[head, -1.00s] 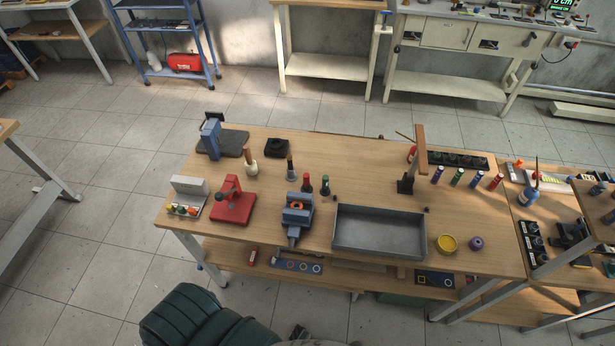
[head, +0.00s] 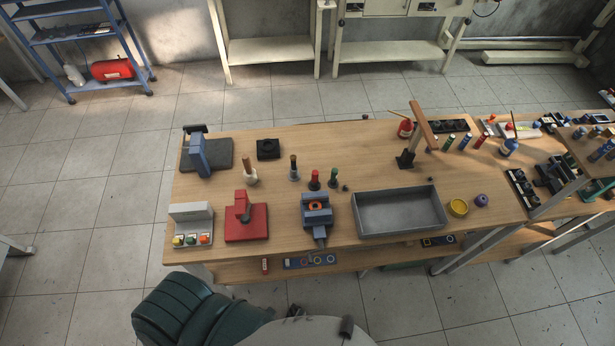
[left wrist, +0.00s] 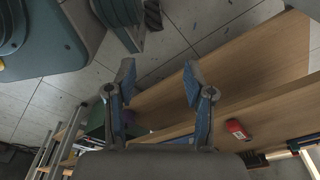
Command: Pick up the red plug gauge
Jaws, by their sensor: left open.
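A small upright piece with a red top (head: 314,178) stands on the table beside a similar green-topped one (head: 333,178), behind the blue vise. A red cylinder (head: 480,140) stands in a row of coloured cylinders at the right. I cannot tell for sure which is the red plug gauge. My left gripper (left wrist: 158,85) is open and empty near the table's wooden edge. Neither gripper shows in the head view.
On the table (head: 350,150) are a blue vise (head: 317,212), a red press (head: 246,220), a grey tray (head: 400,190), a button box (head: 191,225) and a leaning wooden-handled tool (head: 423,125).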

